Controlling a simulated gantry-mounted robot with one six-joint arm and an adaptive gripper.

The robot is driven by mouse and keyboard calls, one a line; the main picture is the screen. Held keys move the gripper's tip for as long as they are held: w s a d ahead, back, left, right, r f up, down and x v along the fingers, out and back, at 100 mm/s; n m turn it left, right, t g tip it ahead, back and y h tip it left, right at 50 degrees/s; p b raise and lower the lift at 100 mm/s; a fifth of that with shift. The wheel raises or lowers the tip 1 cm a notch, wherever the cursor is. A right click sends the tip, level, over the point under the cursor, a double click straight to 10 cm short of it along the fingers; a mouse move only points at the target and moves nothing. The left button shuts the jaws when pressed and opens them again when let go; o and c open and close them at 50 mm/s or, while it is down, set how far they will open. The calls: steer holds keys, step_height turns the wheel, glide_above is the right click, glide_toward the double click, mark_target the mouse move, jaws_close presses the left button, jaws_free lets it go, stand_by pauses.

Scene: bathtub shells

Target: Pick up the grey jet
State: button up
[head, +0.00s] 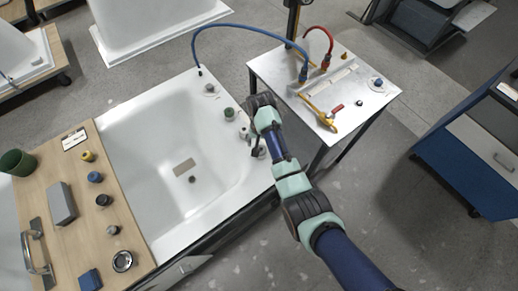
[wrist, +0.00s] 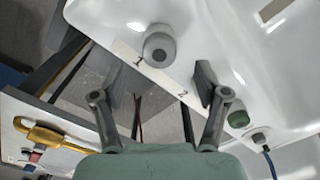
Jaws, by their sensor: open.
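A grey jet (wrist: 158,47), a round knob-like piece with a pale rim and darker centre, sits on the white tub rim beside the label "1" in the wrist view. My gripper (wrist: 159,82) is open, with its two fingers apart and nothing between them. The jet is just beyond the fingertips, roughly centred between them, and not touched. In the head view my gripper (head: 257,150) hangs at the tub's right rim. A pale grey round piece (head: 244,134) shows just left of it; I cannot tell for certain that it is the same jet.
A green cap (wrist: 238,118) and a grey fitting (wrist: 258,138) sit further along the rim. A wooden board (head: 82,225) with knobs, a grey block and a green cup (head: 16,163) spans the tub's left. A metal side table (head: 290,75) with hoses and a yellow tool stands right.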

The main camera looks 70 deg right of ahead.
mark_target(261, 148)
step_height(261, 148, down, 5)
steer(key=shift+d+r+b, duration=0.1)
steer(key=shift+b, duration=0.5)
steer(key=c, duration=1.2)
steer(key=shift+r, duration=0.15)
step_height(261, 148, up, 20)
steer(key=p, duration=0.8)
